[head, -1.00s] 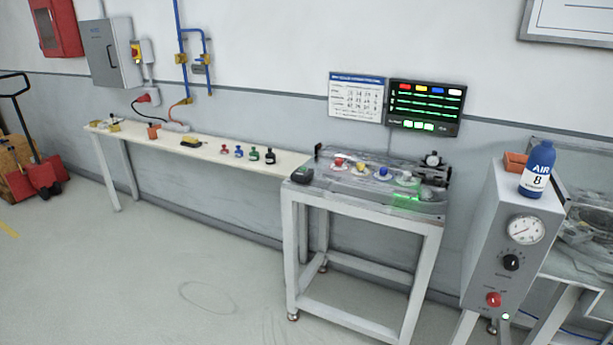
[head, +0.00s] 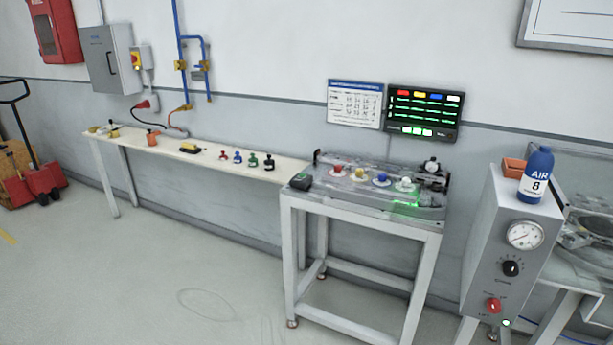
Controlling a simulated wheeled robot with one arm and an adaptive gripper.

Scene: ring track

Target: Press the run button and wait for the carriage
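A metal-topped stand (head: 362,214) in the middle of the head view carries a transparent-covered fixture. On it stand red (head: 337,171), yellow (head: 361,175), blue (head: 382,179) and white (head: 404,184) pieces on pale discs. A green glow (head: 407,204) lies at its front right. A dark box (head: 300,181) sits at its left corner. I cannot tell which part is the run button or the carriage. A grey control box (head: 516,244) at the right has a gauge, a black knob and a red knob (head: 493,306). My gripper is not in view.
A long narrow bench (head: 133,144) along the wall holds several small coloured pieces and a yellow-black block (head: 190,147). A dark display (head: 424,111) hangs above the stand. A blue AIR bottle (head: 537,175) tops the control box. The floor (head: 150,270) at front left is clear.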

